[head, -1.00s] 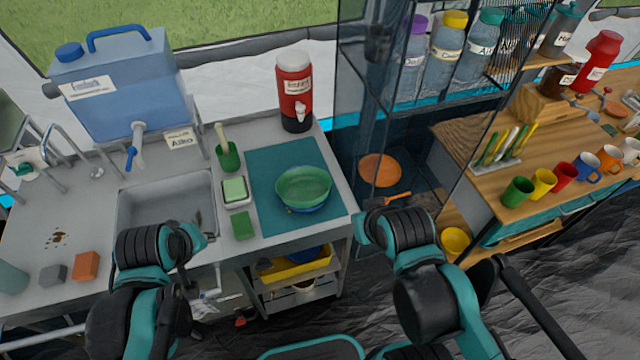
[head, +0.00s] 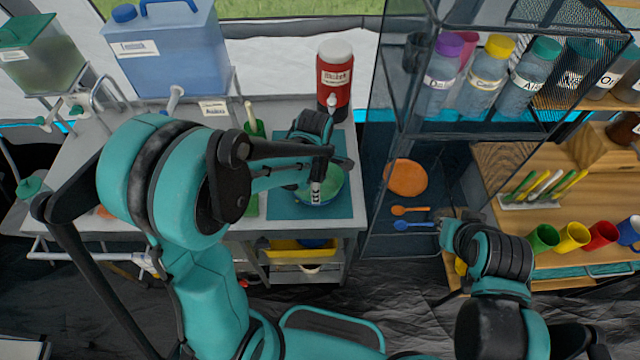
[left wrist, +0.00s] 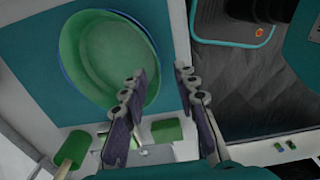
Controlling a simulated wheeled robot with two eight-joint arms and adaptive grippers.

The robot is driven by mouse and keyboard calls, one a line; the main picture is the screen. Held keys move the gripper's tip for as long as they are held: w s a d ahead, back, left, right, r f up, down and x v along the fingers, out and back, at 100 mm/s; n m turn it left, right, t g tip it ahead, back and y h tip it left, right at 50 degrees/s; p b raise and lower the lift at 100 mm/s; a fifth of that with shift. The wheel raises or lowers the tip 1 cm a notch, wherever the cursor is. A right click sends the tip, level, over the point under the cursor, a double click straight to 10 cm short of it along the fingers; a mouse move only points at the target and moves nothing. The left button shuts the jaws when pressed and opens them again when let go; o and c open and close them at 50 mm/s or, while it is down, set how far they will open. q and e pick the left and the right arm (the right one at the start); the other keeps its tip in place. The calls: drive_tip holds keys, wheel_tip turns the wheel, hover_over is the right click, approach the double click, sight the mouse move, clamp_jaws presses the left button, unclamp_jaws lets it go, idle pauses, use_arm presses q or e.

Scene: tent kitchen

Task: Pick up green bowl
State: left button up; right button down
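The green bowl (head: 331,188) sits on the teal mat (head: 285,206) on the counter, partly hidden by my left arm in the head view. It fills the upper left of the left wrist view (left wrist: 100,55), with a blue rim showing around it, apparently a blue bowl beneath. My left gripper (head: 318,192) is at the bowl. In the left wrist view the gripper (left wrist: 160,72) is open, one finger overlapping the bowl's rim area and the other outside it. Contact cannot be told. My right gripper (head: 452,238) is away from the counter; its fingers are unclear.
A red dispenser (head: 335,75) stands behind the mat. A mesh-sided shelf (head: 400,130) with bottles stands to the right. A green cup with a handle (left wrist: 73,148) is near the bowl. Coloured cups (head: 572,236) stand on the wooden table.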

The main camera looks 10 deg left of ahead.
use_arm(q)
drive_tip(key=f, duration=0.1)
drive_tip(key=f+b, duration=0.1)
drive_tip(key=f, duration=0.2)
drive_tip(key=shift+w+d+f, duration=0.15)
drive_tip(key=shift+w+f, duration=0.15)
drive_tip(key=shift+f, duration=0.1)
drive_tip(key=shift+c, duration=0.3)
drive_tip(key=shift+r, duration=0.1)
clamp_jaws()
